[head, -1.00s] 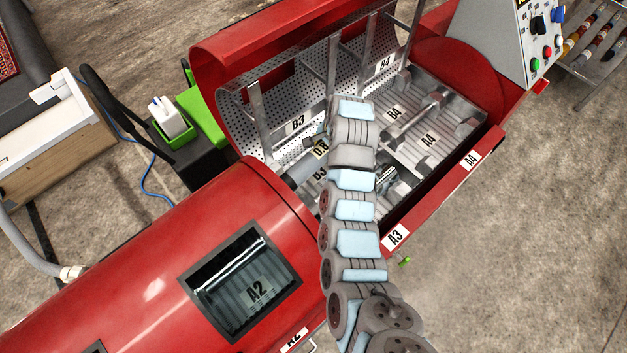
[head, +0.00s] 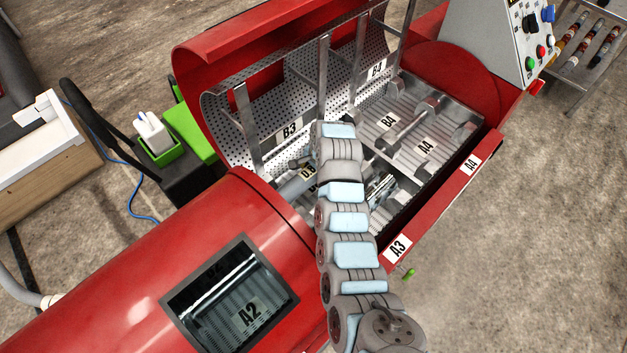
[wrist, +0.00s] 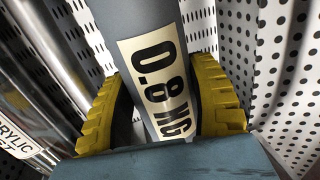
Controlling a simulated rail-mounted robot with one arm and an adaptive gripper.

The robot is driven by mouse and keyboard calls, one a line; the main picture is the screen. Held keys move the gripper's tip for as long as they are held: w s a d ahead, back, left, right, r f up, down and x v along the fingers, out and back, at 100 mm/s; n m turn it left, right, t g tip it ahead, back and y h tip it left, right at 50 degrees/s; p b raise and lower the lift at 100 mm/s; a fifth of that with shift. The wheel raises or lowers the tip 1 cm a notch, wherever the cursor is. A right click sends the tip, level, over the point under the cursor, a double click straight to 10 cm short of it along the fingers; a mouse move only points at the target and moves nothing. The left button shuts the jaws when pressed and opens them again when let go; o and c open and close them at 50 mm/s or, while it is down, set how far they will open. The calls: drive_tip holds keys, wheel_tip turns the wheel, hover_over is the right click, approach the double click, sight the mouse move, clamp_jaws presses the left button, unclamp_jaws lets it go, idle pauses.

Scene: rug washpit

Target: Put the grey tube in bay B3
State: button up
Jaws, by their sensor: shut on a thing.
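The grey tube (wrist: 150,14), with a cream "0.8 KG" label, lies between the yellow fingers of my gripper (wrist: 160,80), which is shut on it. In the head view the tube (head: 297,188) shows left of my arm, inside the open red machine. Bay B3 is marked by a sign (head: 289,131) on the perforated back panel; the tube is below that sign. My arm hides much of the bay floor and the gripper's fingers in the head view. I cannot tell whether the tube touches the floor.
The perforated wall (wrist: 285,60) is close at right in the wrist view. Another tube labelled "ACRYLIC" (wrist: 18,140) is at left. Upright metal dividers (head: 323,80) stand along the back. The red front rim (head: 430,215) borders the bays.

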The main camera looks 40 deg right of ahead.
sight(313, 179)
drive_tip(key=shift+s+b+x, duration=0.2)
drive_tip(key=shift+x, duration=0.8)
drive_tip(key=shift+s+b+x, duration=0.15)
drive_tip(key=shift+s+x, duration=0.1)
drive_tip(key=shift+x, duration=0.75)
drive_tip(key=shift+w+f, duration=0.1)
drive_tip(key=shift+f, duration=0.05)
drive_tip(key=o, duration=1.2)
drive_tip(key=shift+w+v, duration=0.2)
drive_tip(key=shift+v, duration=0.75)
drive_tip(key=shift+p+v, duration=1)
drive_tip(key=shift+v, duration=4.15)
drive_tip(key=shift+s, duration=0.2)
